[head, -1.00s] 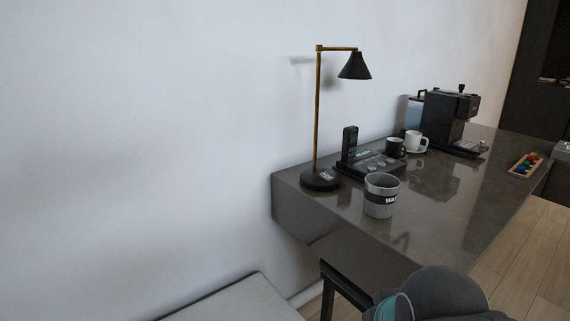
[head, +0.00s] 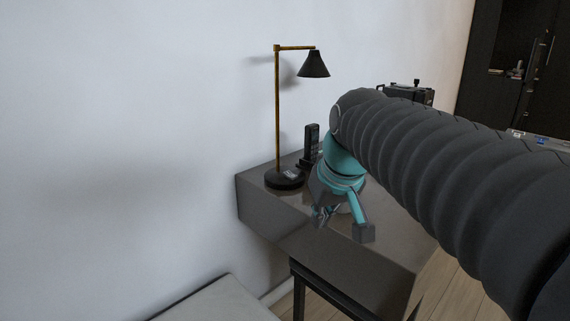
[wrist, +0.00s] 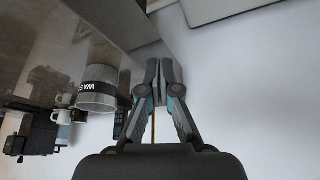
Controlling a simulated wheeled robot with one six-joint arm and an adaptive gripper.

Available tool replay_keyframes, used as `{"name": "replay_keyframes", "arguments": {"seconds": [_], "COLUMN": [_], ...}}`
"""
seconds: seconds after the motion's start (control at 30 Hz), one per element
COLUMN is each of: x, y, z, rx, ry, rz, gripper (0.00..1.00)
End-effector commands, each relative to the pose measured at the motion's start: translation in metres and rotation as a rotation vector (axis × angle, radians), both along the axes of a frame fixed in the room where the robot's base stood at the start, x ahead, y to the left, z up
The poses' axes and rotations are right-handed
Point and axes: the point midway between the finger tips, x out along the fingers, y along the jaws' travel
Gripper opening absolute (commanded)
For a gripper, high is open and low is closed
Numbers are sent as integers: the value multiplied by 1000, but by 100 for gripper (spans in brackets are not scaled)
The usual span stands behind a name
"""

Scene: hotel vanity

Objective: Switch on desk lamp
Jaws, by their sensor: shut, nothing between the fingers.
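The desk lamp (head: 277,112) stands at the near left corner of the dark desk, by the wall. It has a thin brass pole, a black cone shade (head: 314,65) and a round black base (head: 284,179). A small pale patch (head: 289,174) shows on top of the base, perhaps the switch. No glow shows from the shade. My gripper (wrist: 160,75) is shut and empty, its fingertips together in the wrist view. In the head view my arm reaches in from the right, and the gripper hangs to the right of the lamp base, apart from it.
A grey cup (wrist: 98,92) stands close beside my gripper in the wrist view. A black phone (head: 311,141) stands just behind the lamp base. A coffee machine (wrist: 33,137) and cups (wrist: 63,116) are farther along the desk. The wall is close behind the lamp.

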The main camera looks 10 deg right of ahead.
Motion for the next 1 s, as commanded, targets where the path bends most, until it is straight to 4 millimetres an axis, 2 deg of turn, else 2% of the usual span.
{"name": "replay_keyframes", "arguments": {"seconds": [0.03, 0.2, 0.5, 0.8, 1.0], "x": [17, 69, 159, 236, 263], "y": [-1, -6, -16, -29, -35], "z": [11, 42, 78, 88, 88], "rx": [-1, -2, -2, 0, -1], "ry": [7, 19, 32, 35, 32], "rz": [16, 83, 213, 349, 411], "gripper": [0, 0, 0, 0, 0]}}
